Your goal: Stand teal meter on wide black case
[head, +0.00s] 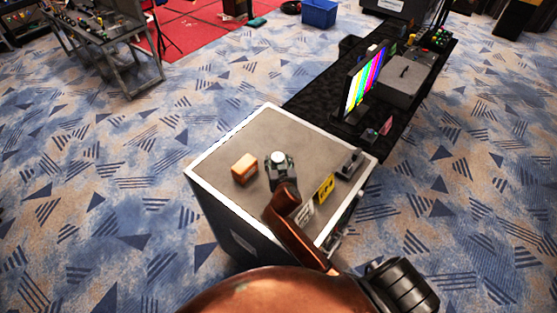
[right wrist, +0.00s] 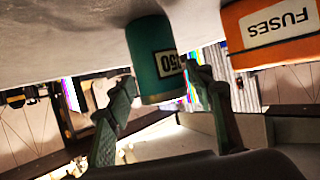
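The teal meter is a short upright cylinder with a pale round top in the head view (head: 279,157). It stands on a grey-topped case (head: 225,155) with dark sides. The fingers also show in the right wrist view (right wrist: 160,85). A long, low black case (head: 302,98) lies beyond to the right. My left gripper is not in view.
An orange fuses box (head: 244,168) stands close left of the meter. A yellow card (head: 326,187), a white card (head: 304,214) and a small grey device (head: 350,163) are on the near right. A colour-bar monitor (head: 364,83) and a grey box (head: 405,80) stand on the black case.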

